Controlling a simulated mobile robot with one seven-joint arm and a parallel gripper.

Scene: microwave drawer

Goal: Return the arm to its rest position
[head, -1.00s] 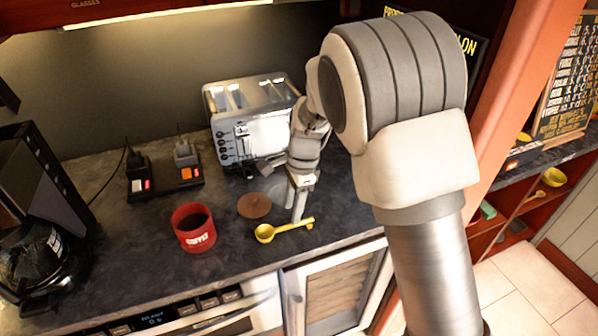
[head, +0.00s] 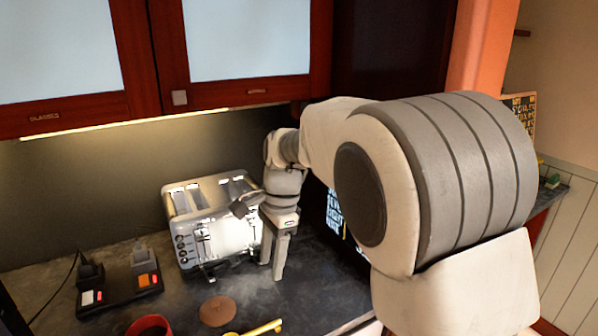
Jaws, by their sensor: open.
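My gripper (head: 272,268) points down over the dark counter (head: 265,295), just right of the silver toaster (head: 188,250). Its fingers are open with nothing between them. I cannot tell how far the fingertips are above the counter. My arm reaches in from the right side of the head view, and its large upper links hide much of the counter's right part.
A brown disc (head: 217,311) lies in front of the toaster. A red mug (head: 150,326) and a yellow spoon (head: 262,329) are cut off at the bottom edge. A power strip (head: 118,293) sits left. Wall cupboards (head: 245,90) hang above.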

